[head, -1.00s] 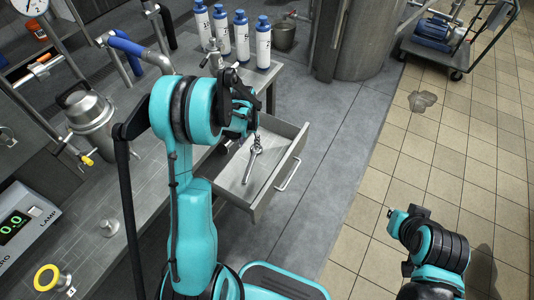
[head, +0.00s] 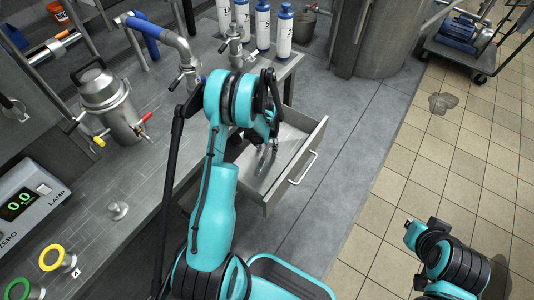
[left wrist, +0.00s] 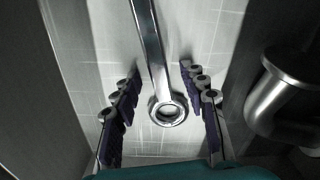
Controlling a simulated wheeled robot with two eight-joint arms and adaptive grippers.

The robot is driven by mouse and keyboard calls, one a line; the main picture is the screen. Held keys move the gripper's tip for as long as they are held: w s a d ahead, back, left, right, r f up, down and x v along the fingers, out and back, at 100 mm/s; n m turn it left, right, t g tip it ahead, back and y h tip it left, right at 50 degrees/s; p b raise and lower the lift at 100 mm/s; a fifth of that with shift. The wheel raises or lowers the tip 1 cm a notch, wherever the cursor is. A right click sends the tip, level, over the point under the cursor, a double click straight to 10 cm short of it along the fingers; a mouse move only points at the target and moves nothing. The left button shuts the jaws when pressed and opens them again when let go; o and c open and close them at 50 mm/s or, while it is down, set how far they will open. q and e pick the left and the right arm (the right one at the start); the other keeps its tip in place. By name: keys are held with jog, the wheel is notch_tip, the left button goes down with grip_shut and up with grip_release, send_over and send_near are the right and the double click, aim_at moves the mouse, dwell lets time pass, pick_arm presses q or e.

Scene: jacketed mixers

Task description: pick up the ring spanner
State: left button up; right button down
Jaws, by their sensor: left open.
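The ring spanner (left wrist: 150,45) is a shiny metal bar with a ring end, lying in an open drawer (head: 300,172). In the left wrist view its ring end lies between the two finger rows of my left gripper (left wrist: 160,72), with a gap on both sides. My left gripper is open and holds nothing. In the head view the left gripper (head: 268,148) is over the drawer, and it and the arm hide much of the spanner. My right arm shows at the lower right of the head view, but no right fingers can be made out.
The drawer's walls rise close around the left gripper. A metal pipe-like handle (left wrist: 280,100) is at the right of the wrist view. The bench (head: 150,190) carries a jacketed vessel (head: 108,100), a lamp unit (head: 30,205) and bottles (head: 263,28).

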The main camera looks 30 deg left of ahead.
pick_arm(q)
jog(key=shift+r, duration=0.15)
grip_shut()
